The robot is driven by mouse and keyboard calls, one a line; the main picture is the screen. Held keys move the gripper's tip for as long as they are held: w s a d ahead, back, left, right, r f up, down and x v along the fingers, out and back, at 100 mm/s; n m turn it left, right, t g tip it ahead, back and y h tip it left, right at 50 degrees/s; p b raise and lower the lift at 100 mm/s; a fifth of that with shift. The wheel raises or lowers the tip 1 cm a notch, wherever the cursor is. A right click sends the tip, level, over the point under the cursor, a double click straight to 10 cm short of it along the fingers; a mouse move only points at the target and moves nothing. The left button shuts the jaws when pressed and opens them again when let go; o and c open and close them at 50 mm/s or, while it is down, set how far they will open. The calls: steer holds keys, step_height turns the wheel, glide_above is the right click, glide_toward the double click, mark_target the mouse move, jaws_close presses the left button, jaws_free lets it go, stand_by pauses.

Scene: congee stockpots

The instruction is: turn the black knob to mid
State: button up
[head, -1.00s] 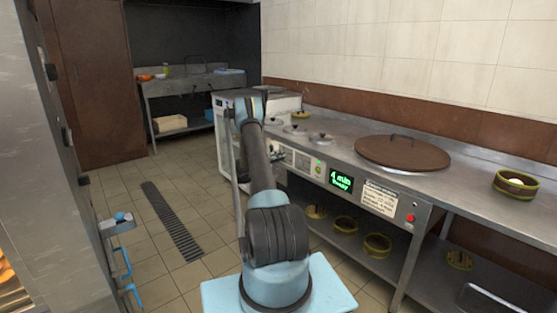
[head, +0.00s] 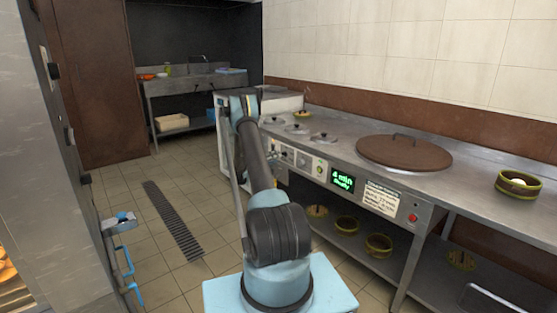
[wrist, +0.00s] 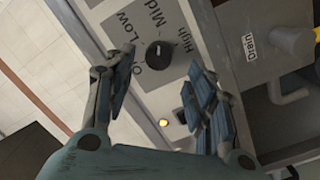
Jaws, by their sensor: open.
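The black knob (wrist: 159,55) is a round dial on a grey plate lettered Low, Mid and High, with another mark partly hidden at lower left. A small light mark shows on its upper face, but I cannot tell for sure which word it points at. My gripper (wrist: 162,60) is open, with one finger to the left of the knob and one to the right. Neither finger visibly touches the knob. In the head view, my arm reaches toward the counter's control panel, and its own links hide the fingers.
A lit amber lamp (wrist: 164,122) and a plate marked Drain (wrist: 251,46) are near the knob. The steel counter (head: 470,185) bears a brown round lid (head: 404,153) and a green-rimmed bowl (head: 518,185). A green display (head: 343,180) is on its front.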

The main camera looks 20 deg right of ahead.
steer(key=v, duration=0.7)
steer(key=shift+a, duration=0.25)
steer(key=s+a+r+n+g+y, duration=0.15)
steer(key=s+r+y, duration=0.45)
steer(key=s+r, duration=1.2)
steer(key=s+a+r+y, duration=0.25)
steer(key=s+r, duration=0.25)
steer(key=s, duration=0.3)
steer(key=s+a+f+n+y, duration=0.15)
steer(key=s+a, duration=0.25)
steer(key=s, duration=0.7)
steer(key=s+a+n+y, duration=0.1)
steer(key=s+a+y, duration=0.2)
steer(key=s, duration=0.8)
steer(key=s+a+f+y, duration=0.1)
steer(key=s+a+f, duration=0.1)
steer(key=s, duration=0.3)
steer(key=s+a+f+g+y, duration=0.1)
steer(key=s+a+f+y, duration=0.1)
steer(key=s, duration=0.4)
steer(key=s+a+f+n+y, duration=0.1)
steer(key=s+a+f, duration=0.3)
steer(key=s+a, duration=0.1)
steer(key=shift+s+f, duration=0.25)
steer(key=shift+s, duration=0.2)
steer(key=shift+a, duration=0.15)
